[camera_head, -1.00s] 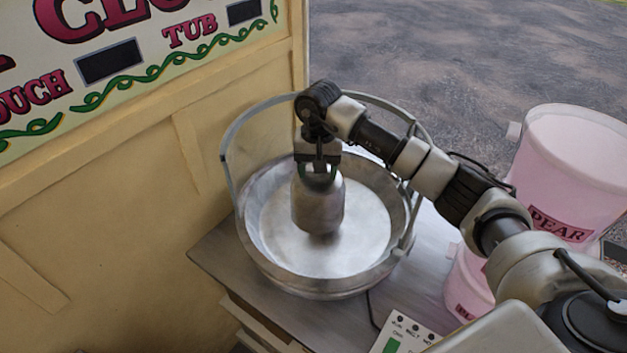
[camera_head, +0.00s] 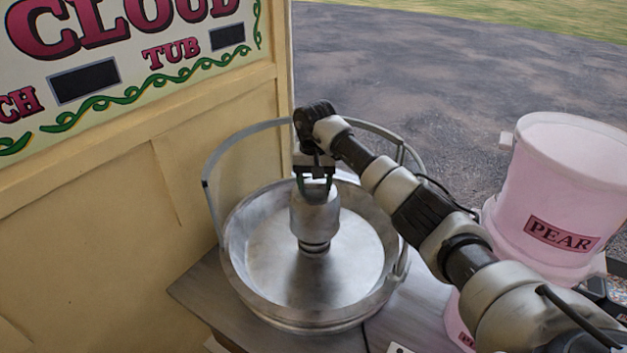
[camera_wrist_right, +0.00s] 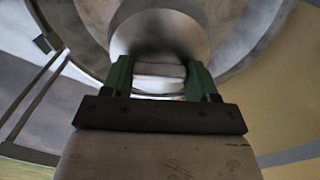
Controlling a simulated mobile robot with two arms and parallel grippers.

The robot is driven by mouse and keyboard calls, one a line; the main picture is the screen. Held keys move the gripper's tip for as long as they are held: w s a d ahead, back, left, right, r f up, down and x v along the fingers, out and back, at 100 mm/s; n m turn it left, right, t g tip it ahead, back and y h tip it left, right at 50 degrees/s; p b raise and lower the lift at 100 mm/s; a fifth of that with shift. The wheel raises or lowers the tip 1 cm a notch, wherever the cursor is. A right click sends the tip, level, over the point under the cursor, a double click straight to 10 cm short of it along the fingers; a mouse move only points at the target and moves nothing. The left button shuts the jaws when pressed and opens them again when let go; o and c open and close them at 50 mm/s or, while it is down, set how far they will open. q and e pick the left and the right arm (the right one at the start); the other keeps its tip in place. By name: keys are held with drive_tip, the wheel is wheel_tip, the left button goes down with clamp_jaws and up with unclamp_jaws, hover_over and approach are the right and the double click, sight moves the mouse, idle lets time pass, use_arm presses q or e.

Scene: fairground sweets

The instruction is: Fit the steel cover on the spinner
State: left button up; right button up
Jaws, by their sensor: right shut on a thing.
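The steel cover (camera_head: 315,218) is a domed grey metal piece over the middle of the round pan. My right gripper (camera_head: 315,186) is shut on the top of the steel cover. The spinner (camera_head: 314,247) shows as a short dark-ringed neck just under the cover, at the pan's centre. Whether the cover touches it or hangs just above I cannot tell. In the right wrist view the green fingers of my right gripper (camera_wrist_right: 160,75) stand on both sides of a pale knob (camera_wrist_right: 158,76), with the cover (camera_wrist_right: 160,35) beyond. My left gripper is not in view.
The wide steel pan (camera_head: 245,285) has a tall hoop rail (camera_head: 210,190) around its back and sides. It sits on a grey counter (camera_head: 200,290) beside a cream panel wall (camera_head: 110,240). A pink tub labelled PEAR (camera_head: 550,190) stands to the right of my arm.

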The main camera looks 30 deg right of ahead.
sight(315, 189)
wheel_tip(315, 189, down, 9)
drive_tip(key=b, duration=0.6)
drive_tip(key=shift+r, duration=0.1)
drive_tip(key=shift+f+b, duration=0.45)
drive_tip(key=shift+b, duration=0.5)
idle(1.3)
drive_tip(key=o, duration=1.6)
drive_tip(key=shift+s+a, duration=0.1)
drive_tip(key=shift+o, duration=0.2)
drive_tip(key=shift+r+p, duration=1.6)
drive_tip(key=shift+r, duration=1.45)
